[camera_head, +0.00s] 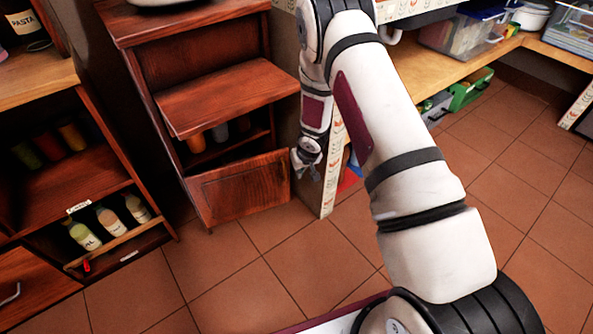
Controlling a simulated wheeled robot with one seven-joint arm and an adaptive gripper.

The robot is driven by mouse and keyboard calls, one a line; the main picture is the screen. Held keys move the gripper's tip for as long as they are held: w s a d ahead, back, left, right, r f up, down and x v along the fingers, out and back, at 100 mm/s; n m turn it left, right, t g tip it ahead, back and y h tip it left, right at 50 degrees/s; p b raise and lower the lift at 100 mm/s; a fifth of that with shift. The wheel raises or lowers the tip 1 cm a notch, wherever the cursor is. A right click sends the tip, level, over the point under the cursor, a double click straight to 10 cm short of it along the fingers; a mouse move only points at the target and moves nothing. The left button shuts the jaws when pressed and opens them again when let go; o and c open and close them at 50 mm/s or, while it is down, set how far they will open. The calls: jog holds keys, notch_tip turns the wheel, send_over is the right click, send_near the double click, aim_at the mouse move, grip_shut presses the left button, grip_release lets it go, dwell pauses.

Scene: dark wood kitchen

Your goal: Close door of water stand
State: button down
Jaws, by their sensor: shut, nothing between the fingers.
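The water stand (204,37) is a reddish dark wood cabinet left of centre. Its lower door (237,187) stands partly open, with a dark gap above its top edge and bottles visible inside. A flat wooden panel (225,95) sticks out from the stand above that door. My gripper (308,172) is small in view, pointing down just right of the lower door's right edge. It is shut and holds nothing. I cannot tell whether it touches the door.
A patterned partition (328,178) stands close to the right of my gripper. An open shelf unit (93,120) with bottles and jars is at the left. Tiled floor (310,265) is free in front of the stand. Storage boxes (462,35) sit on a shelf at the upper right.

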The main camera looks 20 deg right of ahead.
jog(key=w+f+b, duration=0.2)
jog(key=w+f, duration=0.3)
jog(key=w, duration=0.1)
jog(key=shift+w+a+f, duration=0.15)
jog(key=shift+a+f, duration=0.1)
jog(key=shift+f, duration=0.1)
jog(key=shift+w, duration=0.1)
